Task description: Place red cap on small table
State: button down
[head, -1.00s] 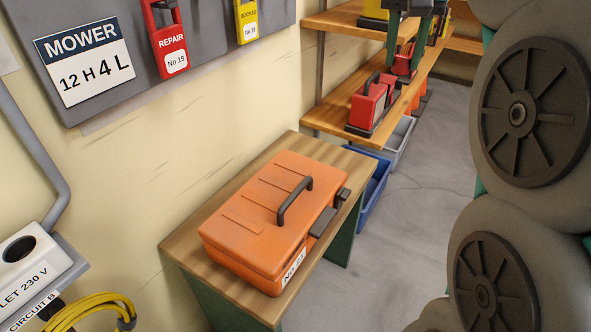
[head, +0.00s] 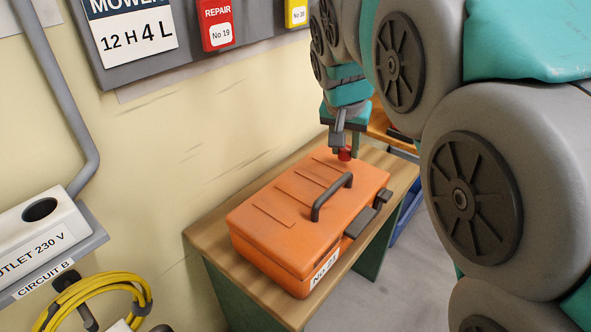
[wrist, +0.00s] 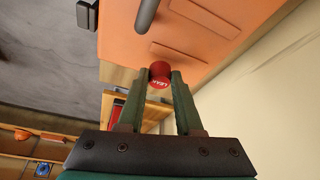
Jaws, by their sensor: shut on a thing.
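The red cap (head: 344,153) is small and round. The small table (head: 203,243) has a wooden top and green legs. The cap appears at the far end of the orange toolbox on that table. I cannot tell how high it is above the tabletop.
The orange toolbox (head: 290,220) with a dark handle covers most of the tabletop. Bare wood shows along its edges and at the far right end (head: 398,170). A wall board (head: 190,45) with tags hangs above. A yellow cable (head: 95,290) hangs at lower left.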

jog(key=w+a, duration=0.9)
jog(key=a, duration=0.2)
jog(key=f+p, duration=0.1)
jog(key=f, duration=1)
jog(key=shift+s, duration=0.2)
jog(key=shift+w+a+f, duration=0.2)
jog(key=shift+a+f, duration=0.05)
jog(key=shift+f, duration=0.15)
jog(key=c, duration=0.6)
grip_release()
jog(key=shift+v, duration=3.85)
